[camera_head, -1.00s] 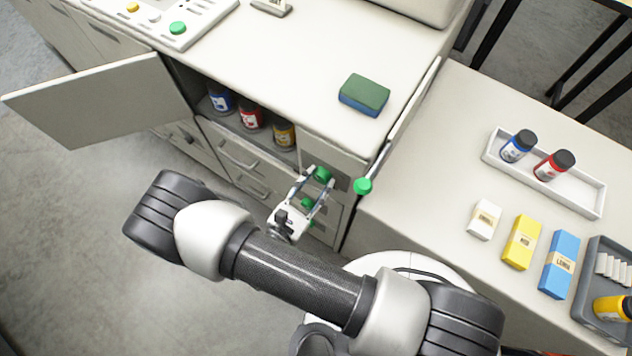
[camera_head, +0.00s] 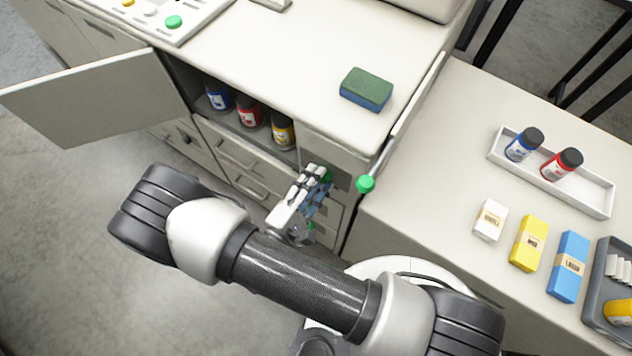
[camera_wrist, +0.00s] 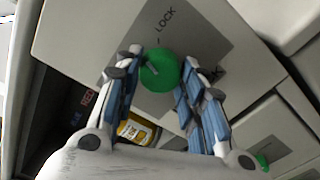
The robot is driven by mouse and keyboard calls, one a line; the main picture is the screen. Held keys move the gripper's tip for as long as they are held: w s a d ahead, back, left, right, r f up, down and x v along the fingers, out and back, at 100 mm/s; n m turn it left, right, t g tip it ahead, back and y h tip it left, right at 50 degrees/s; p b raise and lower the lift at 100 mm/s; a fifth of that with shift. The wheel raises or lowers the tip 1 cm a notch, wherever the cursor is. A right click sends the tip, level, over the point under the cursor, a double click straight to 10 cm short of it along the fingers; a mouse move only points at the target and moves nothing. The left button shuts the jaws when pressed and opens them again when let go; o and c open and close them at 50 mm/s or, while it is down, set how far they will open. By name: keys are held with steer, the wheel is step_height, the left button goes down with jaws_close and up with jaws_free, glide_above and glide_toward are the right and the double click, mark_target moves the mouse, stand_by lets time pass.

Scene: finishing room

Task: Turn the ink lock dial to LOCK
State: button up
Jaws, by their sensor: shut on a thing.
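The ink lock dial is a round green knob (camera_wrist: 160,70) on a grey plate (camera_wrist: 205,45) on the machine's front. The word LOCK is printed on the plate above it in the wrist view, and a short dark mark shows on the knob's face. My gripper (camera_wrist: 158,75) is shut on the dial, one finger on each side. In the head view my gripper (camera_head: 318,177) is at the front panel below the worktop, with the dial (camera_head: 327,174) mostly hidden behind the fingers.
Left of the dial, an open compartment holds blue (camera_head: 218,97), red (camera_head: 250,113) and yellow (camera_head: 282,132) ink bottles; its door (camera_head: 90,95) stands open. A green-knobbed lever (camera_head: 365,184) is close at the right. A sponge (camera_head: 366,88) lies on the worktop.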

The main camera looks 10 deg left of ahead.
steer(key=shift+m+b, duration=1.35)
steer(key=shift+m, duration=1.95)
steer(key=o, duration=1.1)
steer(key=shift+s, duration=0.1)
steer(key=v, duration=1.1)
steer(key=shift+s+a, duration=0.2)
steer(key=shift+s, duration=0.15)
